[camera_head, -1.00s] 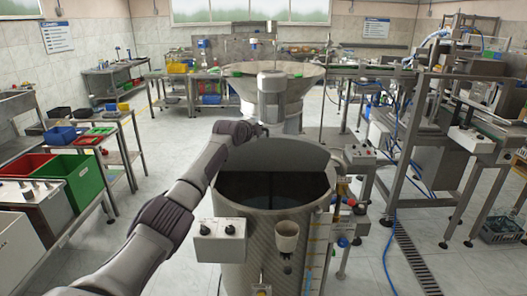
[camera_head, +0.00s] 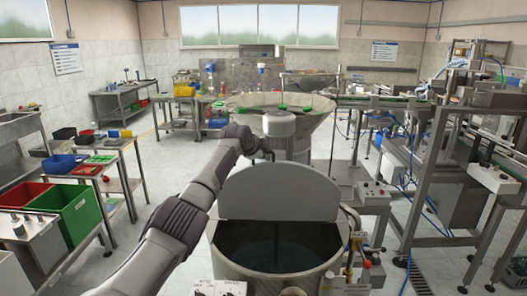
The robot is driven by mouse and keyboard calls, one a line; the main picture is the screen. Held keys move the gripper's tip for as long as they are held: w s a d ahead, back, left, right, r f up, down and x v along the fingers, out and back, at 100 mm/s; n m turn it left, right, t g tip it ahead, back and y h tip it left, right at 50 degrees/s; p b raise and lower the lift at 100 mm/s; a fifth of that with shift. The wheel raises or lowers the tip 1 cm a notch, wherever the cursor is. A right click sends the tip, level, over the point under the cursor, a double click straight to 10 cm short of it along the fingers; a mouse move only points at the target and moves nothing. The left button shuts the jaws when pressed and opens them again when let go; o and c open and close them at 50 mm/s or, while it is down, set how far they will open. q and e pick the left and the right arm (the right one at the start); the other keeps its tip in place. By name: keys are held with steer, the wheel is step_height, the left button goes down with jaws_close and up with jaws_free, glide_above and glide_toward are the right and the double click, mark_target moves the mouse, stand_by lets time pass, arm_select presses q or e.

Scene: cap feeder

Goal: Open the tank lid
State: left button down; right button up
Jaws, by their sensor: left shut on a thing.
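The grey tank (camera_head: 335,268) stands at the bottom centre, and its round mouth shows dark inside. Its lid (camera_head: 280,192) is a flat grey half-disc, raised steeply along a straight lower edge across the middle of the mouth. The front half of the mouth is uncovered. My left arm comes in from the lower left, and my left gripper (camera_head: 264,152) is at the lid's top edge, shut on the lid. The fingers are small and partly hidden behind the lid, so the exact contact is not clear. My right gripper is not in view.
A wide feeder bowl (camera_head: 320,104) with green caps stands behind the tank. A control box (camera_head: 373,193) and pipes are at the tank's right. A green bin (camera_head: 76,212) and a red bin (camera_head: 28,195) stand at left. Open floor lies between.

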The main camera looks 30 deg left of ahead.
arm_select(q)
steer(key=shift+s+d+f, duration=0.1)
steer(key=shift+d+f, duration=0.05)
steer(key=shift+f, duration=0.05)
steer(key=c, duration=1.2)
jaws_free()
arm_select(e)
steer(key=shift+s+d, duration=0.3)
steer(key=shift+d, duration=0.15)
arm_select(q)
steer(key=shift+r, duration=0.1)
steer(key=shift+s+r, duration=0.1)
steer(key=shift+r, duration=0.05)
steer(key=v, duration=1.1)
steer(key=shift+s, duration=0.3)
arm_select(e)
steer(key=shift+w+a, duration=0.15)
arm_select(q)
steer(key=shift+r, duration=0.1)
